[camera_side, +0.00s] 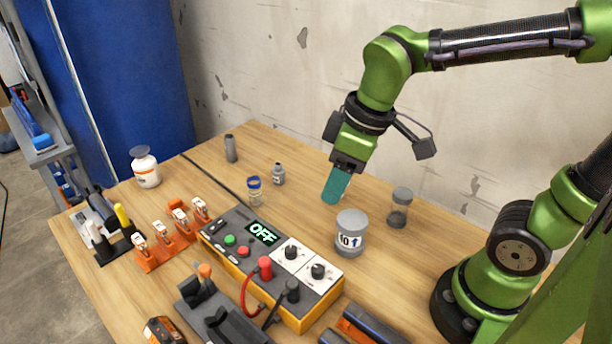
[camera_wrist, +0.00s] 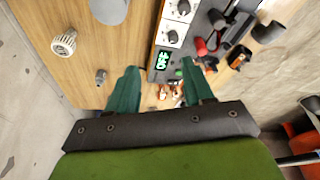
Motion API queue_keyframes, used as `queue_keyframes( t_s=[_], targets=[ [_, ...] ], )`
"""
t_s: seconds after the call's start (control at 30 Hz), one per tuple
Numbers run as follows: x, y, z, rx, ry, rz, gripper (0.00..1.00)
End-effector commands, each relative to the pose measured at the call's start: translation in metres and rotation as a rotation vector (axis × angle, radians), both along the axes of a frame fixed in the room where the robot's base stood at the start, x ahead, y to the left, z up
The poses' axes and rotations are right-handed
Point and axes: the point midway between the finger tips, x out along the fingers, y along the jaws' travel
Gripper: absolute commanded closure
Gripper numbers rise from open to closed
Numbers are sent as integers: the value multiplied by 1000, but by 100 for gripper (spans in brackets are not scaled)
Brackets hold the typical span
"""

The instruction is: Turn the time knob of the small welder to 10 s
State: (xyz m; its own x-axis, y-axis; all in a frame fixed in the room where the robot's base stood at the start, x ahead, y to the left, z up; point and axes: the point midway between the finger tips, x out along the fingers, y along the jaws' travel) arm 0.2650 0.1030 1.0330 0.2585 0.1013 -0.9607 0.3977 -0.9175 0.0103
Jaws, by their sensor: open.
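The small welder (camera_side: 275,262) is a grey-topped yellow box on the table, its display (camera_side: 262,233) reading OFF. Two black knobs, one nearer the display (camera_side: 291,252) and one farther from it (camera_side: 318,270), sit on white dial plates. They also show in the wrist view, the nearer one (camera_wrist: 172,37) and the farther one (camera_wrist: 183,8). Their labels and settings are too small to read, so I cannot tell which is the time knob. My gripper (camera_side: 334,195) has teal fingers and is raised behind the welder, apart from it. In the wrist view it (camera_wrist: 161,68) is open and empty.
A grey-lidded jar marked 10 (camera_side: 350,238) stands behind the knob end of the welder. Red (camera_side: 265,266) and black (camera_side: 292,289) plugs with cables rise beside the knobs. Orange clamps (camera_side: 170,233) are left.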

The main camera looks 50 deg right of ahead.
Motion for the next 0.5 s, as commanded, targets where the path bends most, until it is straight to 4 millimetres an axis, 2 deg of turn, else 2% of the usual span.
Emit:
queue_keyframes(
  t_s=[0.03,0.1,0.2,0.33,0.5],
  targets=[
    [3,14,-2,-54,45,169,48],
    [3,30,-3,-118,91,412,48],
    [2,47,0,-179,140,713,48],
    [-2,55,8,-224,162,983,48],
    [-7,53,11,-242,175,1134,48]
  ],
)
